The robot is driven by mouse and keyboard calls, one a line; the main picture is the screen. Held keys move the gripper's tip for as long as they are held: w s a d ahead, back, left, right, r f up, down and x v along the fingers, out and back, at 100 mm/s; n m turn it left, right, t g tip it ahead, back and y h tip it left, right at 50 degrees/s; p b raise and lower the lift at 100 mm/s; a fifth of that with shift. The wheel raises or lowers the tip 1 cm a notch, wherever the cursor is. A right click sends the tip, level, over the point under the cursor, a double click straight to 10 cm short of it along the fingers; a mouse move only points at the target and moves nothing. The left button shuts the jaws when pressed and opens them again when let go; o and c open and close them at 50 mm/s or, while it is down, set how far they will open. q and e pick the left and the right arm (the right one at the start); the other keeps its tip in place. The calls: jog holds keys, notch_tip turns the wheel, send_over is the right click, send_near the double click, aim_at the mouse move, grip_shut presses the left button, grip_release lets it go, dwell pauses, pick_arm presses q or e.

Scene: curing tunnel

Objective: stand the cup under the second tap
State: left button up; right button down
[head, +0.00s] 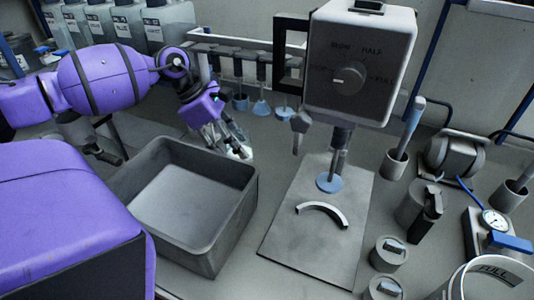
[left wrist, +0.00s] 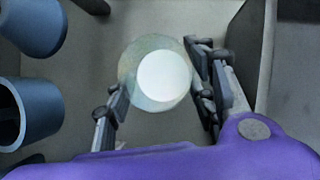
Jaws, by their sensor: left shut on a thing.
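My left gripper (head: 236,143) is shut on a small pale cup (head: 240,153), just behind the grey bin. In the left wrist view the cup (left wrist: 163,80) shows from above as a round, pale rim with a white disc inside, between the two fingers of my left gripper (left wrist: 160,95). In the head view the fingers and bin partly hide it, and I cannot tell whether it touches the table. Several labelled grey tanks (head: 128,20) stand in a row at the back left. I cannot make out clear taps on them. My right gripper is out of view.
An open grey bin (head: 250,190) stands in front of the cup. A rack with hanging blue-ended tools (head: 262,106) is behind it. A dial-faced mixer (head: 358,65) stands over a flat plate (head: 285,240) on the right. Blue-grey cylinders (left wrist: 30,115) lie left in the wrist view.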

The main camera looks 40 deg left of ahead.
aim_at(251, 142)
pick_arm(q)
jog(key=shift+f, duration=0.65)
jog(key=shift+w+d+f, duration=0.1)
jog(key=shift+w+d, duration=0.1)
jog(key=shift+w+d+b, duration=0.25)
jog(key=shift+w+d, duration=0.15)
jog(key=shift+d, duration=0.2)
jog(key=shift+w+d+b, duration=0.2)
jog(key=shift+w+d, duration=0.15)
jog(key=shift+d, duration=0.2)
jog(key=shift+w+d, duration=0.6)
jog(key=shift+d, duration=0.2)
jog(key=shift+w+d+b, duration=0.55)
jog(key=shift+w+d, duration=0.2)
jog(key=shift+d, duration=0.35)
jog(key=shift+d+f, duration=0.1)
jog(key=shift+f, duration=0.45)
